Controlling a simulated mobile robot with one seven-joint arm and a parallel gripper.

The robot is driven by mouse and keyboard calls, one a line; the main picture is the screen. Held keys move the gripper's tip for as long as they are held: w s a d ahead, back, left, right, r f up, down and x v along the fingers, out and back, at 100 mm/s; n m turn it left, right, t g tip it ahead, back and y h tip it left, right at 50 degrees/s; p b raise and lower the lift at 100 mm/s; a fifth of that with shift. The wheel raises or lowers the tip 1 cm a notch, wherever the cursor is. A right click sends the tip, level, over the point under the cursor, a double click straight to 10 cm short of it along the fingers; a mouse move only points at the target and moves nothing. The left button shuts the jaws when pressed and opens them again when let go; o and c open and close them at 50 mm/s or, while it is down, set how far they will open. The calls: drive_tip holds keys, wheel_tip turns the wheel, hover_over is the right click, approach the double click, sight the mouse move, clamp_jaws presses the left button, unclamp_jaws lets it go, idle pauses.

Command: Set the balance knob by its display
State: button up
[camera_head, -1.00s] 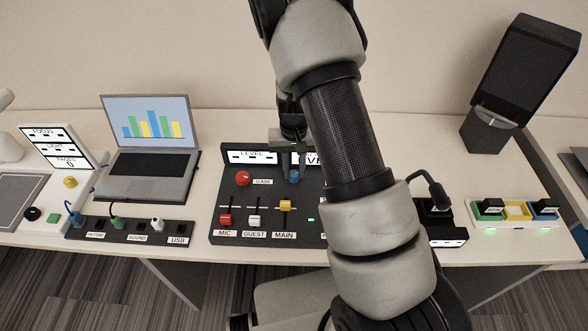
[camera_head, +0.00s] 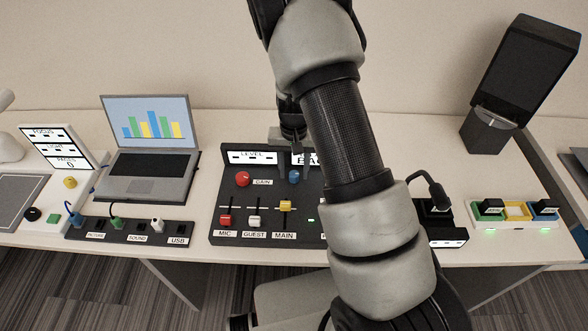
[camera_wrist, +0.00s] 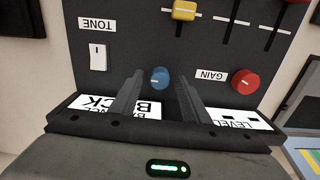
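The blue knob (camera_wrist: 161,77) is on the dark mixer panel (camera_wrist: 215,50); it also shows in the head view (camera_head: 294,177). Its white mark points left in the wrist view. My gripper (camera_wrist: 160,76) is open, its two fingers apart on either side of the blue knob with a visible gap on each side. The white display (camera_wrist: 140,108) behind the knob appears upside down in the wrist view. Its upper line ends in "NCE", and its large lower line shows "B" and "CK", with the middle hidden by a finger. In the head view the display is mostly hidden.
The red GAIN knob (camera_wrist: 245,82) and LEVEL display (camera_wrist: 238,117) are close beside one finger. A TONE switch (camera_wrist: 98,57) is on the other side. The yellow MAIN slider (camera_head: 285,206) is nearer the panel's front. A laptop (camera_head: 151,135) stands to the left.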

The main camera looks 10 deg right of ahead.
sight(294, 173)
wheel_tip(294, 173, up, 17)
drive_tip(key=p, duration=0.1)
drive_tip(key=shift+r, duration=0.2)
idle(0.3)
idle(0.3)
drive_tip(key=s+r+n+t+y+p, duration=0.1)
drive_tip(key=s+r+p, duration=0.1)
drive_tip(key=s+r, duration=0.45)
drive_tip(key=s+r+n+t+p, duration=0.15)
drive_tip(key=s+r, duration=0.25)
drive_tip(key=r, duration=0.6)
drive_tip(key=s+r+t+p, duration=0.1)
drive_tip(key=s+r, duration=0.2)
drive_tip(key=s, duration=0.3)
drive_tip(key=s+r+t+h, duration=0.1)
drive_tip(key=s+r+t, duration=0.1)
drive_tip(key=s, duration=0.4)
drive_tip(key=shift+s+r+n+p, duration=0.3)
drive_tip(key=shift+r+n+p, duration=0.15)
drive_tip(key=shift+r, duration=0.15)
